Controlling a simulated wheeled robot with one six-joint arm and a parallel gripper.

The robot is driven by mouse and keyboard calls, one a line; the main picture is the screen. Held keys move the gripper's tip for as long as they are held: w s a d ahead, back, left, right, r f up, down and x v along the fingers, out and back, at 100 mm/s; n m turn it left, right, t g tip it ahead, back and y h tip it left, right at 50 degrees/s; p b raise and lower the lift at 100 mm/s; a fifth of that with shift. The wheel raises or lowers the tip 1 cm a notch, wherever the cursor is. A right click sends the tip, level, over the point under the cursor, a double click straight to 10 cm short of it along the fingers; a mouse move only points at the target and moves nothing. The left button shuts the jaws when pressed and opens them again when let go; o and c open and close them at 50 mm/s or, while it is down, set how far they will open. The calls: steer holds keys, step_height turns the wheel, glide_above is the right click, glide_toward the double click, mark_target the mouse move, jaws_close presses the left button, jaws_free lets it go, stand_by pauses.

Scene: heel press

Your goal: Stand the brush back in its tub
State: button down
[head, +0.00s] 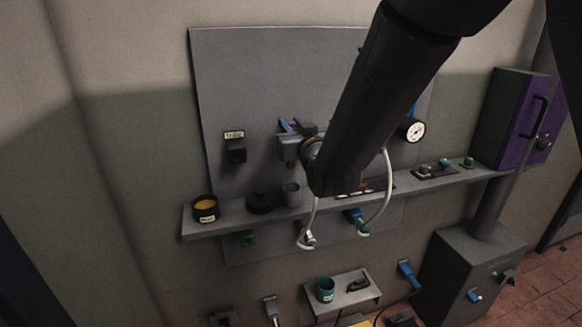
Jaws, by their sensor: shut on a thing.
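My arm reaches down from the top right and hides the middle of the board. My gripper (290,142) is at its far end, in front of the board and above the shelf. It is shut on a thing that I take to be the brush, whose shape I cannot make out. A black tub (205,215) with yellow contents and a white label stands upright on the shelf's left end. No brush shows in it. A teal tub (325,289), also labelled, stands on a small lower shelf. The labels are too small to read. My gripper is apart from both tubs.
On the long shelf (231,227), a black round thing (261,201) and a grey cup (292,195) stand right of the black tub. A labelled black block (235,149) is on the board. Pale hoses (387,190) hang below my arm. A purple cabinet (511,120) is at right.

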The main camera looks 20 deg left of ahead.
mark_target(292, 165)
step_height(292, 165, down, 11)
steer(key=shift+p, duration=1.1)
steer(key=shift+f, duration=0.1)
steer(key=c, duration=1.6)
jaws_free()
steer(key=shift+o, duration=0.3)
steer(key=shift+r, duration=0.2)
steer(key=b+v, duration=0.4)
steer(key=v, duration=0.8)
steer(key=shift+f, duration=0.1)
